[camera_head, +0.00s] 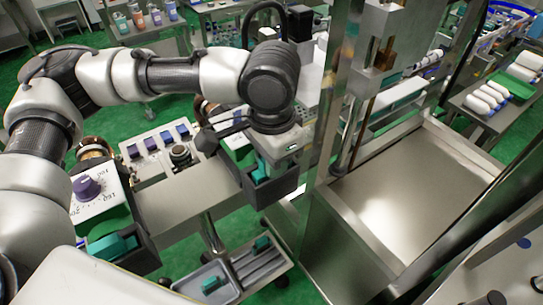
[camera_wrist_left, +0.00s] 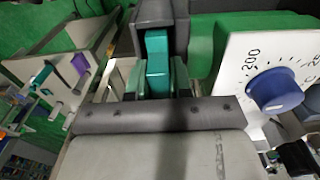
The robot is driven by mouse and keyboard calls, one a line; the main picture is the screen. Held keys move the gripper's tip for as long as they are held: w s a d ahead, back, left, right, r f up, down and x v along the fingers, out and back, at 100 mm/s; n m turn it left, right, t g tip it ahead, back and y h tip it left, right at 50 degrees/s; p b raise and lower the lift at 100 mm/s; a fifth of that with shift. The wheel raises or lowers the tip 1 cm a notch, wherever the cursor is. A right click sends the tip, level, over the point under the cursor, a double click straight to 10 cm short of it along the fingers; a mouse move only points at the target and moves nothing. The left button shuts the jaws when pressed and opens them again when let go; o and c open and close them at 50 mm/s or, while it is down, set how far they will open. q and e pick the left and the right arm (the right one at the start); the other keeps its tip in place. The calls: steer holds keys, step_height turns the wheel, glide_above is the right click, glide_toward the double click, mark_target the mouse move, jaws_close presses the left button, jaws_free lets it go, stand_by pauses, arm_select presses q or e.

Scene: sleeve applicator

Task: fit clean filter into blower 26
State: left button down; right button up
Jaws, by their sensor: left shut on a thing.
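My left gripper (camera_head: 277,163) reaches down from above and is shut on a teal filter, which also shows between the fingers in the left wrist view (camera_wrist_left: 157,62). The filter is at a dark open-topped housing (camera_head: 262,195) on the right end of the bench; in the wrist view the dark housing (camera_wrist_left: 160,14) lies just beyond it. How deep the filter sits is hidden by the gripper. A second dark housing at the left holds a teal block (camera_head: 112,245), beside a white dial panel (camera_head: 98,195) with a purple knob. I cannot read a number 26. My right gripper is not in view.
A lower tray (camera_head: 240,262) holds teal blocks (camera_head: 214,285) in grey compartments. A metal-framed machine with a bare steel plate (camera_head: 420,185) stands close at the right. The wrist view shows a white panel with a blue knob (camera_wrist_left: 275,90) near the gripper.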

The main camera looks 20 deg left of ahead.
arm_select(q)
steer(key=shift+f, duration=0.15)
steer(key=c, duration=1.3)
jaws_free()
steer(key=shift+o, duration=1.3)
steer(key=shift+a, duration=0.1)
steer(key=shift+o, duration=0.5)
steer(key=shift+a+f, duration=0.15)
steer(key=shift+s+d, duration=0.25)
steer(key=shift+d, duration=0.2)
steer(key=shift+w+a, duration=0.1)
steer(key=shift+a, duration=0.05)
steer(key=shift+r, duration=0.2)
